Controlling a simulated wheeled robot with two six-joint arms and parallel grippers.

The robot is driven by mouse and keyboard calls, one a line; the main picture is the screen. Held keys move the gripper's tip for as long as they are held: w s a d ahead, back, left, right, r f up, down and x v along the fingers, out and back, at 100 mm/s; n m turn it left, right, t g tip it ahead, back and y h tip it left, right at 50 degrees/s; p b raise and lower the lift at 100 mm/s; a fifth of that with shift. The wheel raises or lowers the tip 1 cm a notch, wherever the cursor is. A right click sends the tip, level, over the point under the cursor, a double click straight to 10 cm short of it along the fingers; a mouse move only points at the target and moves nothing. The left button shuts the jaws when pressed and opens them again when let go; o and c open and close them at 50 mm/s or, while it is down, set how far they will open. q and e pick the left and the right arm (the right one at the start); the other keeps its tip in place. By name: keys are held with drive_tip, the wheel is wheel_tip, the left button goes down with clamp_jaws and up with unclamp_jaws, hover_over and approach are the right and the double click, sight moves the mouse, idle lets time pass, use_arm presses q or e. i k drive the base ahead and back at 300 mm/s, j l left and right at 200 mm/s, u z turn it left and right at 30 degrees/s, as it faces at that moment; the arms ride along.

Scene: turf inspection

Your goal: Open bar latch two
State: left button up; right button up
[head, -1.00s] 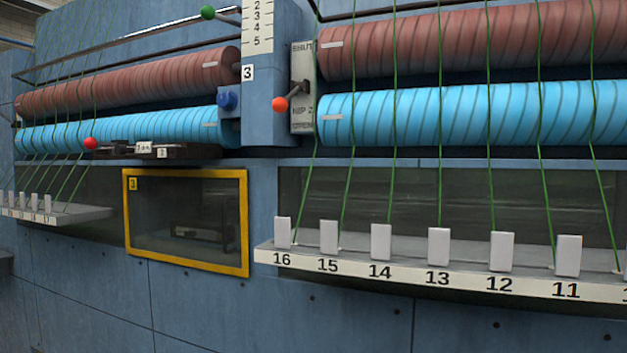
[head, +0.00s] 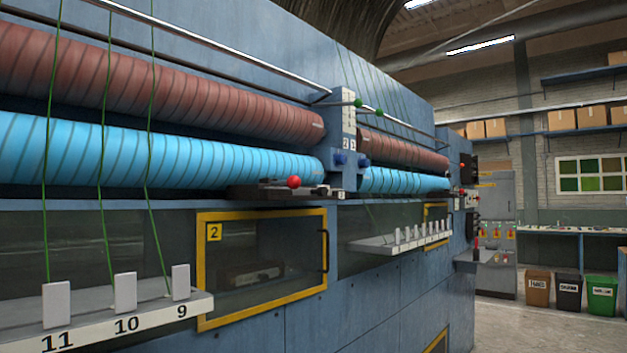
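In the head view, a dark latch-like bar (head: 262,192) with a red ball knob (head: 294,182) sits on the ledge below the blue roller, near the middle of the picture. I cannot read a number 2 on it. Below it is a yellow-framed window panel (head: 264,213) marked 2, with a dark handle at its right edge; it looks closed. Neither of my grippers is in view.
A white shelf numbered 11, 10, 9 (head: 130,320) juts out at lower left, with green cords above. Another shelf (head: 385,245) juts out further right. Bins (head: 569,293) and a bench stand at far right. Open floor lies at lower right.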

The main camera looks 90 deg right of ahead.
sight(293, 182)
drive_tip(key=z, duration=2.65)
